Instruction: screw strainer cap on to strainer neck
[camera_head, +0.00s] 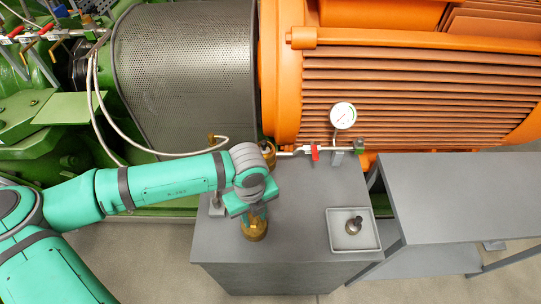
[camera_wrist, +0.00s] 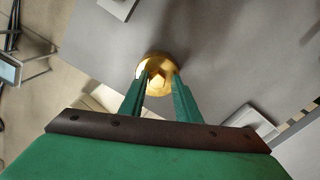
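My gripper (camera_head: 255,212) points down over the grey cabinet top, directly above a round brass piece (camera_head: 255,230). In the wrist view, the two green fingers of my gripper (camera_wrist: 160,80) are parted. Their tips overlap the same brass disc (camera_wrist: 157,66), with a raised shape in its middle between them. I cannot tell whether they touch it or grip it, nor for certain whether it is the strainer cap or the neck. Another brass fitting (camera_head: 269,148) with a dark top stands at the cabinet's back edge, partly hidden by my wrist.
A pale square tray (camera_head: 340,242) with a dark metal fitting (camera_head: 353,224) sits at the right of the cabinet top (camera_head: 300,205). A pressure gauge (camera_head: 343,115) and a red-handled valve (camera_head: 315,153) stand behind. A grey table (camera_head: 450,195) lies to the right.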

